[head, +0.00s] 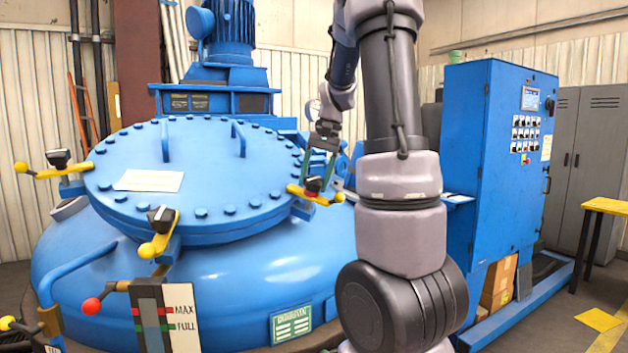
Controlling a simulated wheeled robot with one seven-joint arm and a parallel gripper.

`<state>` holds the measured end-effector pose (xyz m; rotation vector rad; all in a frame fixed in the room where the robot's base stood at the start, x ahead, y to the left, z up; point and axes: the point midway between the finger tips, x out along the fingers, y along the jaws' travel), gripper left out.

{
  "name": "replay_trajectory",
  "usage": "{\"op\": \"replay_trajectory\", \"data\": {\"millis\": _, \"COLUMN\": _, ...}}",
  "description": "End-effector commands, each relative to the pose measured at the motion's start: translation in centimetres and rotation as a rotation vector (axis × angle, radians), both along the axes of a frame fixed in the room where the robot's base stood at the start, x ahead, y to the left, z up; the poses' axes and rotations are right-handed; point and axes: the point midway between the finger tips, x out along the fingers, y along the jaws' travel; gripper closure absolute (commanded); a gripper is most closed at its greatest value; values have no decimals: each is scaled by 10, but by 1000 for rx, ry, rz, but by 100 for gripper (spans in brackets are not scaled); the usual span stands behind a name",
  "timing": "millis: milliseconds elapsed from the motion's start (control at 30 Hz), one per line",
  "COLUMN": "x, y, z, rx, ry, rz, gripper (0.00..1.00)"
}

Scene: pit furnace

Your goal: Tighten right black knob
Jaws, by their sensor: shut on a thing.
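The right black knob (313,184) sits on a yellow lever clamp (331,198) at the right rim of the blue furnace lid (205,170). A bit of red shows on or just under the knob. My gripper (317,177) points down from above and is shut on this knob, with its fingers hiding part of the sides. The furnace body is below the clamp.
Two similar clamps with black knobs stand at the lid's front (160,215) and left (58,158). Lid handles (239,138) and rim bolts rise near my gripper. A blue control cabinet (500,160) stands to the right. A yellow-topped table (606,205) is at far right.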

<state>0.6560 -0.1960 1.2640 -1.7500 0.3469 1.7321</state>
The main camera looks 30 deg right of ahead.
Motion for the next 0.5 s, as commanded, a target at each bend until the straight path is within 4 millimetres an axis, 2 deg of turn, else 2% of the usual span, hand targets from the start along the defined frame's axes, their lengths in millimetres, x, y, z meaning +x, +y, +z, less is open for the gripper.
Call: {"op": "replay_trajectory", "data": {"millis": 500, "x": -2, "y": -2, "z": -1, "rx": 192, "ry": -1, "rz": -454, "gripper": 91}}
